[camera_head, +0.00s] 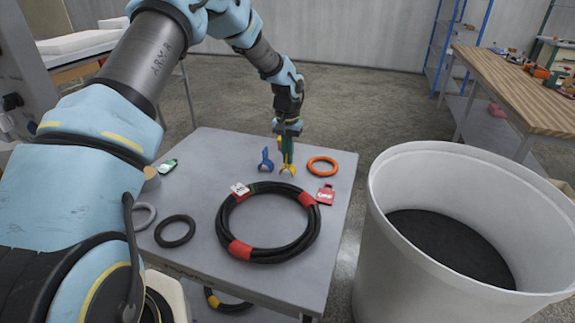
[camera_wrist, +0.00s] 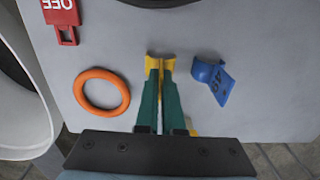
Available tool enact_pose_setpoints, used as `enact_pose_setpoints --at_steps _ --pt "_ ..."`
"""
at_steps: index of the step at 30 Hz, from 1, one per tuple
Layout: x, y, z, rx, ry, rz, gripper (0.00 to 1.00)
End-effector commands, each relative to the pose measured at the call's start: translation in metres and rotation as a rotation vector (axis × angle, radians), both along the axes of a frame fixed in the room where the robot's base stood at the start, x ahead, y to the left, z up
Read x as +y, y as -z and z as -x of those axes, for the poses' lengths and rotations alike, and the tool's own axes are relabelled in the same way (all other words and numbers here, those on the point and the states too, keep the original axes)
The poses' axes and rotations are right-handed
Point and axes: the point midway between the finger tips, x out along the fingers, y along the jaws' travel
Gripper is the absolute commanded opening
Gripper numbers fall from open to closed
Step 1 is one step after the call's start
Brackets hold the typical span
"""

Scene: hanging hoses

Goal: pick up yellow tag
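The yellow tag (camera_head: 287,170) is at the far side of the grey table (camera_head: 190,190), between a blue tag and an orange ring. My gripper (camera_head: 286,155) points down at it, with green fingers on either side of its upper part. In the wrist view, the fingers of my gripper (camera_wrist: 160,75) are close together, with the yellow tag (camera_wrist: 154,62) showing at and between their tips. My gripper looks shut on the tag. The fingers hide much of the tag, and I cannot tell whether it still touches the table.
The blue tag (camera_head: 266,160) and orange ring (camera_head: 322,166) flank my gripper closely. A black hose coil (camera_head: 268,250) with red bands, a red tag (camera_head: 326,194) and a black ring (camera_head: 175,231) lie nearer. A large white bin (camera_head: 400,240) stands right of the table.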

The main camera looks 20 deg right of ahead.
Motion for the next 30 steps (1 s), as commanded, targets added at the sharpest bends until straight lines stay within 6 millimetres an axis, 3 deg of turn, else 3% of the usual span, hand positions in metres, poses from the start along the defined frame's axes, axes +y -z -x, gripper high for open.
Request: enact_pose_setpoints --at_steps 17,20,30 --pt "0.0 -0.003 -0.001 -0.001 0.0 0.0 0.0" --pt "-0.001 -0.013 -0.001 -0.004 -0.001 0.002 0.0" --pt "0.0 -0.077 -0.001 -0.004 0.0 0.001 0.0"
